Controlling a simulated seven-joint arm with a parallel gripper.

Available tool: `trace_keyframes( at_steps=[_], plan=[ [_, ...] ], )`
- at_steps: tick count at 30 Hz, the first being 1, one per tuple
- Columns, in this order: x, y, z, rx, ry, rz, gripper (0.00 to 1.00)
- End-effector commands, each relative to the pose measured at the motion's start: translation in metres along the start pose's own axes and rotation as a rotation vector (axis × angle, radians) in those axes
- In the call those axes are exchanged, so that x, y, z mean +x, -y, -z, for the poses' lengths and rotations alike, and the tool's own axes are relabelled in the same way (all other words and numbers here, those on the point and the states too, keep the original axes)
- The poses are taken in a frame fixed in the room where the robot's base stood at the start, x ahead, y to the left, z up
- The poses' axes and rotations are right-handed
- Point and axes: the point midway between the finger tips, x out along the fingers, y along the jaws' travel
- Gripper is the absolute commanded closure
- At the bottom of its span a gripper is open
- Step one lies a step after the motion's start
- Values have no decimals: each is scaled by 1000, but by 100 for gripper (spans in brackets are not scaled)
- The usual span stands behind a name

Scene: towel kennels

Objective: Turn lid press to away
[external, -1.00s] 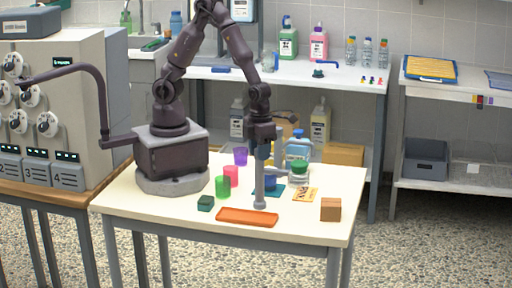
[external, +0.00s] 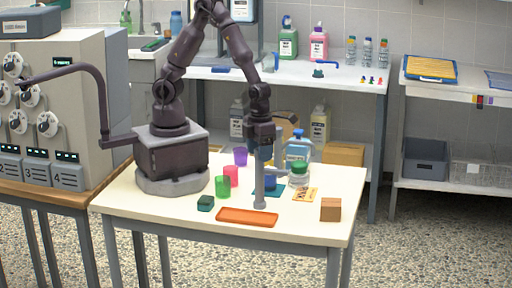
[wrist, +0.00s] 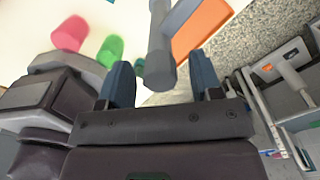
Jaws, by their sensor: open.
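The lid press is a grey upright post on a round foot (external: 260,205), with a short side arm reaching right toward a jar with a green lid (external: 299,168). My gripper (external: 264,152) points down at the top of the post. In the wrist view, the blue fingers of my gripper (wrist: 160,66) stand apart, with the grey post (wrist: 160,45) between them. Gaps show on both sides of the post. My gripper hides the top of the press in the external view.
An orange tray (external: 247,217) lies in front of the press foot. Green (external: 222,186), pink (external: 231,176) and purple (external: 240,156) cups stand to the left. A wooden block (external: 330,209) and a yellow card (external: 305,194) lie to the right. Bottles stand behind.

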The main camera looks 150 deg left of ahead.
Motion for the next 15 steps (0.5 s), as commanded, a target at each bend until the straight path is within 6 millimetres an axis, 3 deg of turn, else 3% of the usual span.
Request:
trace_keyframes(
  at_steps=[5, 15],
  plan=[
    [-16, 1, -1, -3, 4, 4, 41],
    [-89, 1, -1, -1, 5, 5, 41]
  ],
)
